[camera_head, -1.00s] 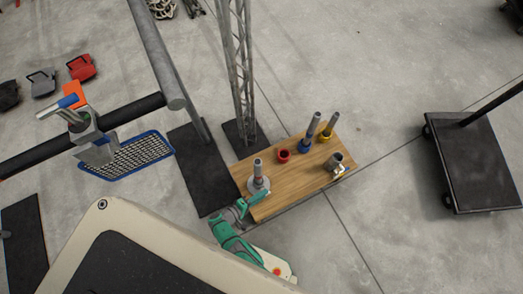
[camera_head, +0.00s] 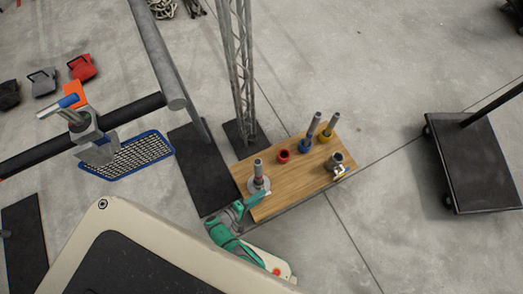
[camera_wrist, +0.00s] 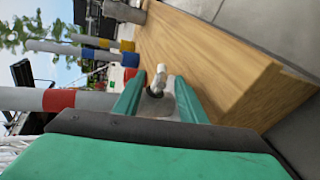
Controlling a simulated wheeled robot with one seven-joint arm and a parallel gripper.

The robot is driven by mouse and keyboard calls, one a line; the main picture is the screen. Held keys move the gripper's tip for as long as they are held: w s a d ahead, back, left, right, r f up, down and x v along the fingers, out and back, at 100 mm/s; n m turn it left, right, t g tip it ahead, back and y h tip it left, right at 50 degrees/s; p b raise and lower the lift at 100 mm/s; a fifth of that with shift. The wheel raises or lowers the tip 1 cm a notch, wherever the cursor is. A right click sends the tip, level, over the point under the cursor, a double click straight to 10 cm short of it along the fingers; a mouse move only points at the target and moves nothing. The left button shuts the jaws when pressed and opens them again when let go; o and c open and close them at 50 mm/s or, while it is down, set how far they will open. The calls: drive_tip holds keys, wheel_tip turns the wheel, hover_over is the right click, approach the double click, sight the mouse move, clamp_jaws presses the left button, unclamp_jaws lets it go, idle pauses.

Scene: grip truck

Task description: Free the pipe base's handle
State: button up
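The pipe base (camera_head: 262,186) is a grey round base with an upright grey pipe (camera_head: 258,168) at the near left end of the wooden board. The red-banded pipe (camera_wrist: 58,100) enters the wrist view from the left. My green gripper (camera_head: 264,195) is low beside this base, at the board's near edge. In the wrist view my gripper's fingers (camera_wrist: 158,95) are apart. A small pale handle (camera_wrist: 160,78) shows between them, with gaps at its sides; any contact is hard to make out.
A lattice tower (camera_head: 238,75) stands behind. A black cart (camera_head: 480,165) is at right, with clear floor between.

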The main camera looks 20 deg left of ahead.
drive_tip(key=v, duration=0.8)
drive_tip(key=shift+s+a+r, duration=0.15)
drive_tip(key=shift+s, duration=0.2)
